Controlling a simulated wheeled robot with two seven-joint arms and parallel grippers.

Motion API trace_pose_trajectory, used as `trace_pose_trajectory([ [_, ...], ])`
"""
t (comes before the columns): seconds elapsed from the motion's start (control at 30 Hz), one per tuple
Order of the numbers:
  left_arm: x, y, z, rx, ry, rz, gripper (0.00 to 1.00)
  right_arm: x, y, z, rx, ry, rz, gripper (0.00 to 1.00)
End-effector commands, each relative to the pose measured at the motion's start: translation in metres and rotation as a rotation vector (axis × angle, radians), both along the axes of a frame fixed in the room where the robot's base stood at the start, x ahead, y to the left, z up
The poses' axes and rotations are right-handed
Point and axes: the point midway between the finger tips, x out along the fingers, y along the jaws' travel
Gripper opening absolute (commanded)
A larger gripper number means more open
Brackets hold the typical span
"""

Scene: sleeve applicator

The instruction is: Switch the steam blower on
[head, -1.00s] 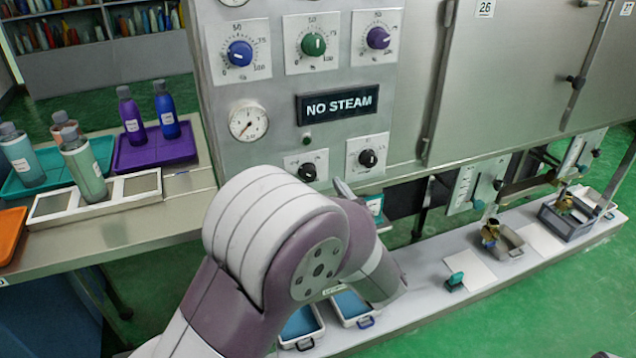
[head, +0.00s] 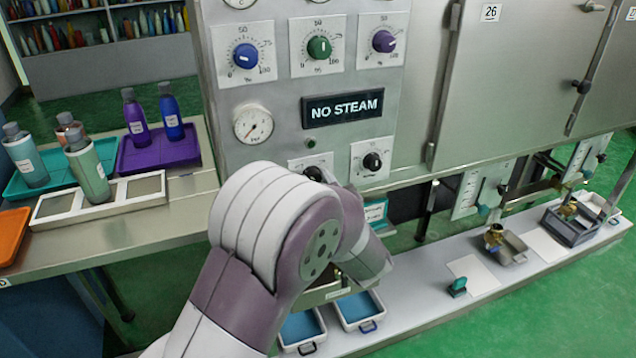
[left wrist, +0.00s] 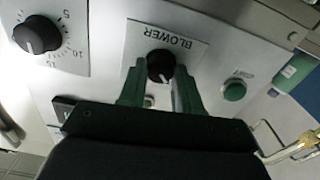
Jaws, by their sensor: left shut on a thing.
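The blower switch, a black knob (left wrist: 160,64) on a white plate marked BLOWER (left wrist: 168,38), shows in the left wrist view. Its white pointer mark faces toward the bottom of that picture. My left gripper (left wrist: 160,78) has its two green fingers on either side of the knob and is shut on it. In the head view my left arm hides the gripper and what it holds. The dark display (head: 343,108) on the steel panel reads NO STEAM. My right gripper is in neither view.
A dial knob (left wrist: 37,35) and a green button (left wrist: 234,90) flank the blower plate in the left wrist view. Blue, green and purple knobs (head: 384,41) sit higher on the panel. Bottles on trays (head: 160,151) stand at left; a low shelf (head: 415,304) runs along the right.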

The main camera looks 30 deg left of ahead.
Motion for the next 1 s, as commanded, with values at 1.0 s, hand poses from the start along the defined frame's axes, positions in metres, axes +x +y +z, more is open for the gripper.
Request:
trace_pose_trajectory([
  [1.0,0.0,-0.001,0.006,0.502,0.59,0.0,0.03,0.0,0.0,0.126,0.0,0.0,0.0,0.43],
])
